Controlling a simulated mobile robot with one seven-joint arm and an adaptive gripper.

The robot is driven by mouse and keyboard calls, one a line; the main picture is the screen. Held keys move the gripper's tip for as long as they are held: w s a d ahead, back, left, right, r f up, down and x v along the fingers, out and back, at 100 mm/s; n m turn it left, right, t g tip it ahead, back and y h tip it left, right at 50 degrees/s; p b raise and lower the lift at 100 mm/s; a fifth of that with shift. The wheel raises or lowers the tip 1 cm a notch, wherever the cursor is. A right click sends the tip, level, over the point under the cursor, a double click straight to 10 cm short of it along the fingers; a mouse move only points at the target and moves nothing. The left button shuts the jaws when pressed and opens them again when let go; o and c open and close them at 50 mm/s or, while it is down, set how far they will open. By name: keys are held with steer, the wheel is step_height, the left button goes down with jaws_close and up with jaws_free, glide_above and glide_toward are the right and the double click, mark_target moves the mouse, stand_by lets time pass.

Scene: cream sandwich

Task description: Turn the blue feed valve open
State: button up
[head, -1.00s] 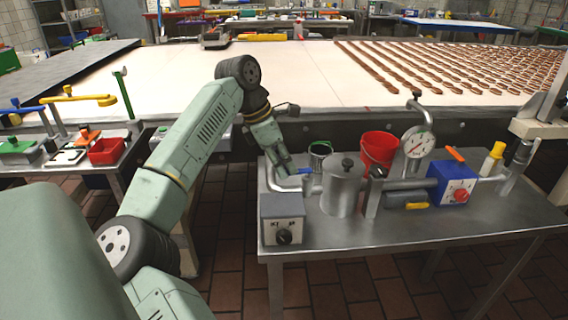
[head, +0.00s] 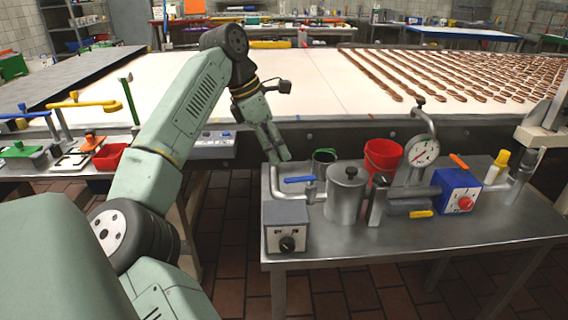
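The blue feed valve handle (head: 299,180) is a short flat lever at the left end of the steel table. It lies above the bent steel pipe (head: 287,195) that runs into the lidded steel pot (head: 345,197). The lever points left from the valve body and looks roughly in line with the pipe's horizontal run. My gripper (head: 279,158) is above and behind the pipe's upper left end, apart from the lever. Its fingers point down and are too small to tell whether they are open or shut. I see nothing held in it.
Near the valve stand a grey control box (head: 286,227), a dark green pot (head: 324,160) and a red bucket (head: 382,157). A pressure gauge (head: 421,151) and a blue box (head: 458,190) are farther right. The wide white conveyor (head: 290,75) runs behind the table.

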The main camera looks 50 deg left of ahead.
steer(key=shift+v, duration=2.2)
